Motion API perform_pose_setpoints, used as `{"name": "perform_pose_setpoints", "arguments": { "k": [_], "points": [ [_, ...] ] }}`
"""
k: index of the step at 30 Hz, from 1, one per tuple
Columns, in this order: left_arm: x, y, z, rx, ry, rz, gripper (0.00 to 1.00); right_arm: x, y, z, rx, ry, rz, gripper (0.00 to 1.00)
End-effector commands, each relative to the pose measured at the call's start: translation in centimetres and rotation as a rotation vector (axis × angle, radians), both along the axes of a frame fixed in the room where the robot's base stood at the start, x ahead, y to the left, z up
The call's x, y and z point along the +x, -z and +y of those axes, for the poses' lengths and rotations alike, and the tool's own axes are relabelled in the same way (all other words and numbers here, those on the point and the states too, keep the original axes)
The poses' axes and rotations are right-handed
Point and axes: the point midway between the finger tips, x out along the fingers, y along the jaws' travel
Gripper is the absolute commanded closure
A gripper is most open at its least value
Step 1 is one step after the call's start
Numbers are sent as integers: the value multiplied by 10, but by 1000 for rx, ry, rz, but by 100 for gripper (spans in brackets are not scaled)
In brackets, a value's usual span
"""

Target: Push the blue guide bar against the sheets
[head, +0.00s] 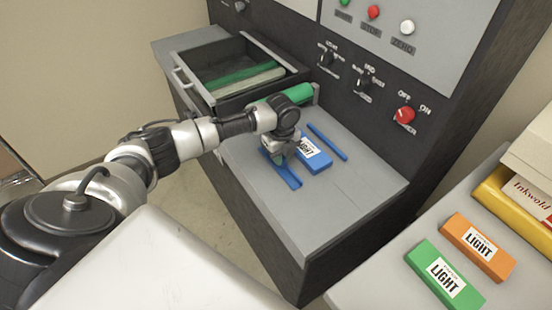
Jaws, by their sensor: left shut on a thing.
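The blue guide bar (289,177) lies at the near left of the machine's grey shelf (350,190). My left gripper (279,161) is over its middle, shut on it, and hides part of it. A blue stack with a white LIGHT label (318,165) lies just right of the gripper. I cannot tell whether the guide bar touches it, because the fingers cover the space between. A thin blue bar (328,142) lies on the far side of the stack. My right gripper is not in view.
The control panel with a red knob (404,115) rises behind the shelf. Orange (477,246) and green (444,275) LIGHT packs lie on a side table at right. The shelf's front right is clear.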

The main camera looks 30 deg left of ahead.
Motion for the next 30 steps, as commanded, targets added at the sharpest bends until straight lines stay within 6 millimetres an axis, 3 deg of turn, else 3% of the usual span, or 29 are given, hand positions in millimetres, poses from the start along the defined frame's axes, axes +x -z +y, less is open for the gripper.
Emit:
{"name": "perform_pose_setpoints", "arguments": {
  "k": [1,6,15,16,20,30],
  "points": [
    [13,1,-5,-4,-2,-11,100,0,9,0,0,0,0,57],
    [30,-1,-12,-1,-2,-8,100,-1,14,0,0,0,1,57],
    [30,-2,-12,0,-1,-5,100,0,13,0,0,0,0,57],
    [30,-2,-12,0,-1,-5,78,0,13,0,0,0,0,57],
    [30,-2,-12,0,-1,-5,59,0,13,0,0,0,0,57],
    [29,-2,-12,-1,-1,-5,57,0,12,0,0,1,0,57]
  ]
}}
